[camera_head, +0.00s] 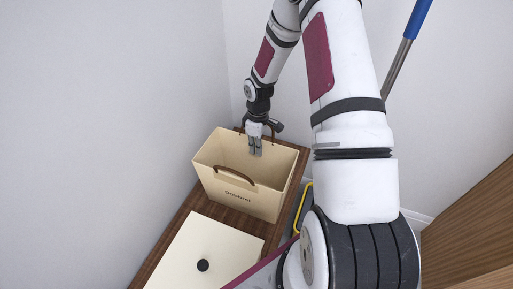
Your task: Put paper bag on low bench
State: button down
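The cream paper bag (240,192) has brown handles and dark lettering on its near face. It stands upright, open at the top, on a low dark-wood bench (175,229). My gripper (255,152) points down at the bag's far side, with its fingertips over the open mouth. The far brown handle is close to the fingers and partly hidden by them. I cannot tell whether the fingers touch or hold it, or how wide they are apart. The near handle (235,174) hangs free of my gripper.
A cream box or bag with a round black spot (203,265) sits on the bench in front of the paper bag. Walls stand left and behind. A blue-handled pole (405,45) leans at the right. A yellow-edged item (301,213) is beside the bench. A wooden surface (475,235) is at far right.

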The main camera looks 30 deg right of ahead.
jog(key=shift+f, duration=0.1)
jog(key=c, duration=1.8)
grip_release()
